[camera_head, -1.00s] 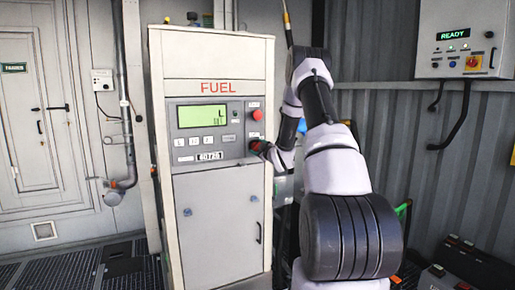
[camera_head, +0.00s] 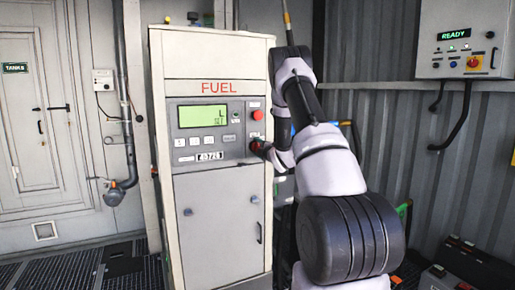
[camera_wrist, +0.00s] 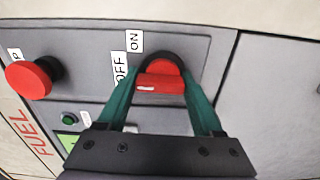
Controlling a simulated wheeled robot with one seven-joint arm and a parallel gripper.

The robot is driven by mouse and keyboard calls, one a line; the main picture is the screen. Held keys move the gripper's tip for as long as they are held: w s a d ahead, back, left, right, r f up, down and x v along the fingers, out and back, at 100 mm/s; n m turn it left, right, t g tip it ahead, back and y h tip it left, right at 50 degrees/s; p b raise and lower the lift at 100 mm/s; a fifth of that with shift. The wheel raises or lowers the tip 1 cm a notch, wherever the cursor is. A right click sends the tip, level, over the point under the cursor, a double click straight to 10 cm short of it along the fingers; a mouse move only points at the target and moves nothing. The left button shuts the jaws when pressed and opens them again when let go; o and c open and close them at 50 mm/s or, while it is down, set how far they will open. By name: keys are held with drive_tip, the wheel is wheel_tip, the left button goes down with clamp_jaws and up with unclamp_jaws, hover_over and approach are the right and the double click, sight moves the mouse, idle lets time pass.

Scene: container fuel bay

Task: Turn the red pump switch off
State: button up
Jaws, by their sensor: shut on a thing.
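The red pump switch (camera_wrist: 170,66) sits on the grey panel of the fuel dispenser. In the wrist view its bar lies roughly level in the picture. A white mark is at the bar's left end, the end nearer the OFF label (camera_wrist: 120,68); the ON label (camera_wrist: 134,41) is above and left. My gripper (camera_wrist: 162,92) is shut on the switch, with one green finger on each side of it.
A red mushroom button (camera_wrist: 28,78) is on the same panel, also seen in the head view (camera_head: 256,115), above my gripper. The fuel dispenser (camera_head: 215,225) has a lit green display (camera_head: 203,116). A control box (camera_head: 462,40) reading READY hangs on the right wall.

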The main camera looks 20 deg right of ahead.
drive_tip(key=shift+d+r+n, duration=0.2)
drive_tip(key=shift+n, duration=0.1)
drive_tip(key=o, duration=1.4)
drive_tip(key=shift+c, duration=0.2)
drive_tip(key=shift+f, duration=0.1)
drive_tip(key=shift+a, duration=0.1)
drive_tip(key=s, duration=1)
drive_tip(key=shift+s+d, duration=0.2)
drive_tip(key=shift+s, duration=0.2)
